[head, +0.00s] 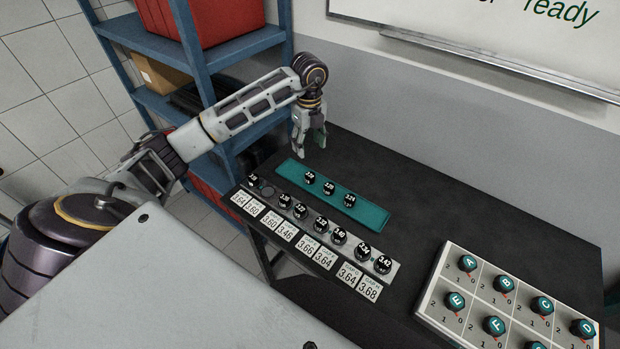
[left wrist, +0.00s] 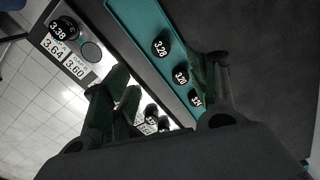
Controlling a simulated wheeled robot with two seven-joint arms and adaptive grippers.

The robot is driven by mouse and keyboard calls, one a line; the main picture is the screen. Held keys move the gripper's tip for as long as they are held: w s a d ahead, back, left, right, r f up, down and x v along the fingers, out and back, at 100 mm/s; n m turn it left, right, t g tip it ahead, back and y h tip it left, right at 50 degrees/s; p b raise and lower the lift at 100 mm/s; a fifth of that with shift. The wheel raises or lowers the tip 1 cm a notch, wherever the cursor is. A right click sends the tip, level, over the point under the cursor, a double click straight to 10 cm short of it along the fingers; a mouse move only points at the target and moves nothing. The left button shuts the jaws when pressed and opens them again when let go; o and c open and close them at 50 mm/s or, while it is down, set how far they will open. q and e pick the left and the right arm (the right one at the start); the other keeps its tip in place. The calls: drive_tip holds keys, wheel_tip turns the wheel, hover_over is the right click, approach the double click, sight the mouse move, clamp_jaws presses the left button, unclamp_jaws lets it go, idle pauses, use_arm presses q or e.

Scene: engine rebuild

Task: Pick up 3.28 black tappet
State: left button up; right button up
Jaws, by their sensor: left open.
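The black 3.28 tappet (head: 310,177) sits upright on the teal tray (head: 372,220), at the end nearest the shelf. It also shows in the left wrist view (left wrist: 160,46), its white number readable. Two more black tappets stand in line with it: the middle one (head: 329,188) appears marked 3.20 and the end one (head: 349,200) 3.24. My left gripper (head: 310,146) is open and empty, pointing down above the table just behind the tray's shelf end. In the left wrist view its open fingers (left wrist: 165,78) frame the tray's row. My right gripper is not in view.
A grey strip (head: 308,231) with several numbered black tappets and one empty round spot (head: 267,191) lies in front of the tray, with number cards (head: 284,228) along it. A knob panel (head: 490,275) stands at right. A blue shelf (head: 235,50) is behind left. The table's (head: 450,210) back right is clear.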

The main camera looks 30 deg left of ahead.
use_arm(q)
drive_tip(key=shift+f, duration=0.1)
idle(0.4)
drive_tip(key=p, duration=0.1)
hover_over(310, 175)
drive_tip(key=shift+w+a+f, duration=0.1)
drive_tip(key=shift+a+f, duration=0.05)
drive_tip(key=shift+f, duration=1.95)
drive_tip(key=shift+w+a+f, duration=0.1)
drive_tip(key=shift+f, duration=2)
drive_tip(key=shift+f, duration=0.1)
drive_tip(key=shift+s+d+f+p, duration=0.15)
drive_tip(key=shift+f+p, duration=0.25)
drive_tip(key=shift+f, duration=0.55)
drive_tip(key=shift+d+f+p, duration=0.1)
drive_tip(key=shift+f+p, duration=0.25)
drive_tip(key=shift+f, duration=1.2)
drive_tip(key=shift+c, duration=0.2)
drive_tip(key=c, duration=1.1)
